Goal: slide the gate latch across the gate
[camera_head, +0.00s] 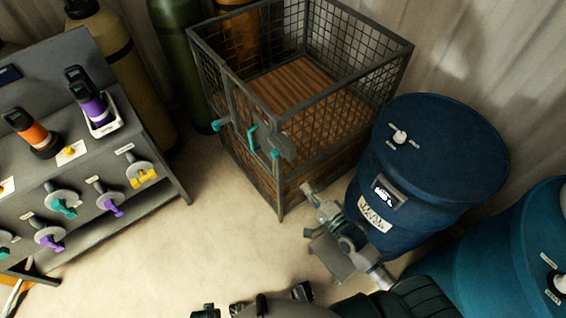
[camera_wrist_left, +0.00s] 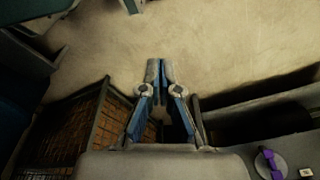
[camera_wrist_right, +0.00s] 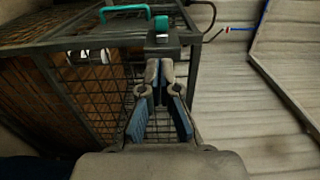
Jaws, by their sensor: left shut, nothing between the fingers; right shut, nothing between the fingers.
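The wire crate (camera_head: 300,100) has a gate on its front with teal fittings. A teal loop handle (camera_head: 252,138) sits mid-gate, with a teal tip (camera_head: 220,124) to its left and a teal knob (camera_head: 275,153) beside a dark plate to its right. In the right wrist view the handle (camera_wrist_right: 125,11) and knob (camera_wrist_right: 162,22) lie beyond my fingertips. I cannot tell which fitting is the latch. My right gripper (camera_head: 308,188) is shut and empty, below and right of the knob, apparently apart from it. My left gripper (camera_wrist_left: 160,68) is shut and empty over bare floor.
A blue drum (camera_head: 435,150) stands close right of the crate and my right gripper; another blue drum (camera_head: 540,250) is at lower right. A grey bench (camera_head: 100,165) with valves and bottles is at left. Gas cylinders stand behind. Floor (camera_head: 200,220) between bench and crate is clear.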

